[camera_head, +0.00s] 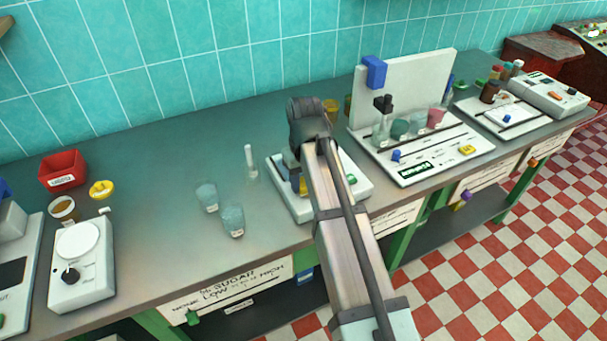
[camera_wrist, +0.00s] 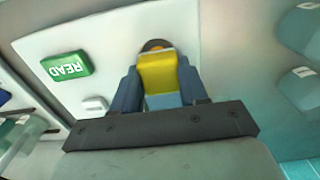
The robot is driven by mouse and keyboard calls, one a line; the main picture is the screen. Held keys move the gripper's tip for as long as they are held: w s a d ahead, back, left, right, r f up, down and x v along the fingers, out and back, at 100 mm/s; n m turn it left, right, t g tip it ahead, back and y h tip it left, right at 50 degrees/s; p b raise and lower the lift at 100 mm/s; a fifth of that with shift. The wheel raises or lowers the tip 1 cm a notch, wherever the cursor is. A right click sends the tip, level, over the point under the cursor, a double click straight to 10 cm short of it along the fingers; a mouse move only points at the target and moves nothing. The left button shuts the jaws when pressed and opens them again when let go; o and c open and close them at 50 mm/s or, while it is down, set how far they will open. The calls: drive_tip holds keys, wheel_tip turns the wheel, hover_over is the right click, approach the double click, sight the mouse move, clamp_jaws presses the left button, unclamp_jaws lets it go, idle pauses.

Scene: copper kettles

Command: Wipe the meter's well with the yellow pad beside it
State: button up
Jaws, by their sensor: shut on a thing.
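The meter is a white box (camera_head: 358,186) on the counter, mostly behind my arm in the head view. In the wrist view its white top (camera_wrist: 105,45) carries a green READ button (camera_wrist: 66,67) and a small white button (camera_wrist: 94,104). My gripper (camera_wrist: 159,88) is shut on the yellow pad (camera_wrist: 157,72), held between its blue fingers over the meter. A dark rounded edge, seemingly the well (camera_wrist: 152,44), shows just past the pad; the pad hides the rest. I cannot tell whether the pad touches the well. In the head view my gripper (camera_head: 298,183) points down at the meter.
Two clear cups (camera_head: 207,196) (camera_head: 233,220) and a slim white-capped vial (camera_head: 251,162) stand left of the meter. A white station with a backboard (camera_head: 425,85) and several vessels stands to the right. A white scale (camera_head: 83,270) and red bin (camera_head: 62,168) are far left.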

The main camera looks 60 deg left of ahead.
drive_tip(key=shift+d+f, duration=0.3)
drive_tip(key=shift+d, duration=0.35)
drive_tip(key=shift+d+r, duration=0.15)
drive_tip(key=shift+d, duration=0.6)
drive_tip(key=shift+a+r, duration=0.1)
drive_tip(key=shift+a, duration=1)
drive_tip(key=shift+a+f, duration=0.2)
drive_tip(key=shift+a, duration=0.3)
drive_tip(key=shift+d+r, duration=0.1)
drive_tip(key=shift+d, duration=1.6)
drive_tip(key=shift+a+r, duration=0.1)
drive_tip(key=shift+a, duration=1.65)
drive_tip(key=shift+r, duration=3.9)
